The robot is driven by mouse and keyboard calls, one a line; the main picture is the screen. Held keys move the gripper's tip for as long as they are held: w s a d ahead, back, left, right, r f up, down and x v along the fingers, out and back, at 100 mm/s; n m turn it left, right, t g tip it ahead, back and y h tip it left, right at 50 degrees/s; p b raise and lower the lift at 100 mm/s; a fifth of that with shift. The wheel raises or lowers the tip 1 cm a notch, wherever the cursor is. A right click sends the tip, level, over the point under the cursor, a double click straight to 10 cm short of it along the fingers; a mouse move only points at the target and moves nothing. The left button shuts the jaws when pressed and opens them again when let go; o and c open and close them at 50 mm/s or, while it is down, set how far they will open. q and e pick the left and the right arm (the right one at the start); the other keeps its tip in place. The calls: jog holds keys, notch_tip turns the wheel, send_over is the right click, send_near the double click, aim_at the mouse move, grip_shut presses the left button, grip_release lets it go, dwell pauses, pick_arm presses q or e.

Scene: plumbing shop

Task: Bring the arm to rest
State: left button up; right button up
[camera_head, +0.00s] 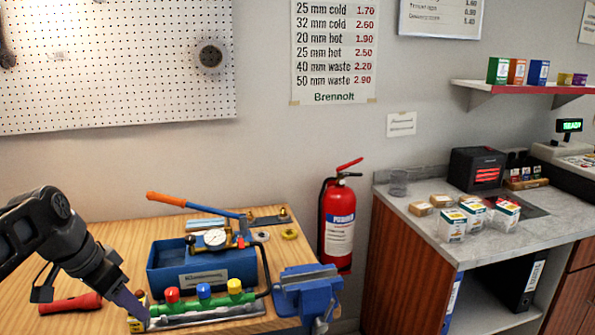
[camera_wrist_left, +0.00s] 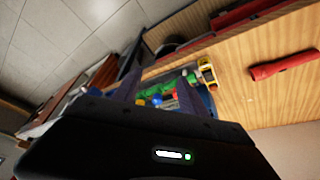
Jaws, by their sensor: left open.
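My left arm comes in from the left in the head view. Its gripper (camera_head: 140,312) is low over the front of the wooden workbench (camera_head: 115,232), beside the left end of a green manifold (camera_head: 205,303) with red, blue and yellow caps. In the left wrist view the two fingers of the gripper (camera_wrist_left: 160,92) stand apart, with the manifold (camera_wrist_left: 152,91) showing between and beyond them. I see nothing held. A small yellow item (camera_head: 137,323) is close to the fingertips, and I cannot tell if they touch. My right gripper is out of view.
A blue test pump (camera_head: 205,268) with an orange-handled lever stands behind the manifold. A blue vise (camera_head: 307,290) is at the bench's right edge. A red torch (camera_head: 70,303) lies below my left arm. A fire extinguisher (camera_head: 338,220) hangs between bench and counter (camera_head: 425,220).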

pick_arm(q)
jog(key=d+f+n, duration=0.1)
jog(key=d+f, duration=0.4)
jog(key=f, duration=0.5)
jog(key=w+d+f+n+g, duration=0.1)
jog(key=d+f, duration=0.4)
jog(key=f, duration=0.5)
jog(key=d+f+n, duration=0.1)
jog(key=d+f, duration=0.3)
jog(key=f, duration=0.5)
jog(key=s+d+f+n+g+h, duration=0.1)
jog(key=s+d+f+n, duration=0.1)
jog(key=s+d+f, duration=0.5)
jog(key=s+d+f+n+g+h, duration=0.1)
jog(key=s+d+f, duration=0.7)
jog(key=s+f, duration=0.3)
jog(key=s, duration=0.4)
jog(key=shift+s+n, duration=0.15)
jog(key=shift+n, duration=0.25)
